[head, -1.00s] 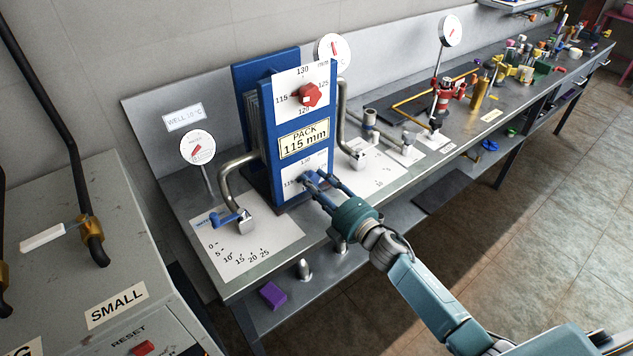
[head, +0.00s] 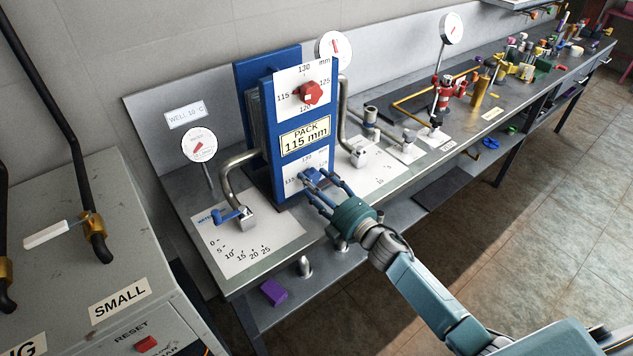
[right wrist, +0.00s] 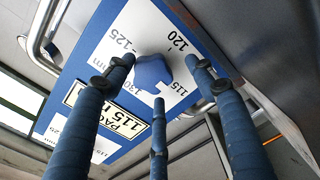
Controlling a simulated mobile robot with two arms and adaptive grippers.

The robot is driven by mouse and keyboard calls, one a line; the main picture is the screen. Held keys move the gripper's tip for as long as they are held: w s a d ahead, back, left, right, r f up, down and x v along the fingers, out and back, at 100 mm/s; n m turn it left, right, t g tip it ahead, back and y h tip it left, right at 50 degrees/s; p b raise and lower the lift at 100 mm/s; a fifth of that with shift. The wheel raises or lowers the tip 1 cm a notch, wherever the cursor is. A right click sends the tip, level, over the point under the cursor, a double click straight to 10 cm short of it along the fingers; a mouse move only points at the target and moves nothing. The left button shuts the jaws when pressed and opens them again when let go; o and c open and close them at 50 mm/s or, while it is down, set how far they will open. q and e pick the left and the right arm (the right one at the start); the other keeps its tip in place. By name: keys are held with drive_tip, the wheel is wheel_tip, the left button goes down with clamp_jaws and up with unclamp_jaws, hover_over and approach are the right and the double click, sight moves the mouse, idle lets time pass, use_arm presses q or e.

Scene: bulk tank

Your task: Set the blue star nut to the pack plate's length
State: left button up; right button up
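The blue star nut (head: 312,177) sits on the lower white dial of the blue pack plate (head: 269,125). The plate's label (head: 305,139) reads "PACK 115 mm". In the right wrist view the nut (right wrist: 150,72) is in front of the dial (right wrist: 135,35), whose numbers 115, 120, 125 and 130 appear turned over. Which number the nut marks is not clear. My right gripper (head: 324,187) is open, its three fingers spread around the nut; in the right wrist view the fingertips (right wrist: 163,76) look apart from it. My left gripper is not in view.
A red star nut (head: 309,92) is on the upper dial. A blue valve handle (head: 229,215) and bent pipe stand left of the plate. A pipe (head: 346,115) and gauge (head: 333,50) are close on its right. Floor beyond the bench front is clear.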

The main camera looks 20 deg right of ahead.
drive_tip(key=shift+d+r, duration=0.1)
drive_tip(key=shift+r, duration=0.05)
drive_tip(key=shift+s+d, duration=0.3)
drive_tip(key=shift+s, duration=0.15)
drive_tip(key=v, duration=1.1)
drive_tip(key=shift+a, duration=0.2)
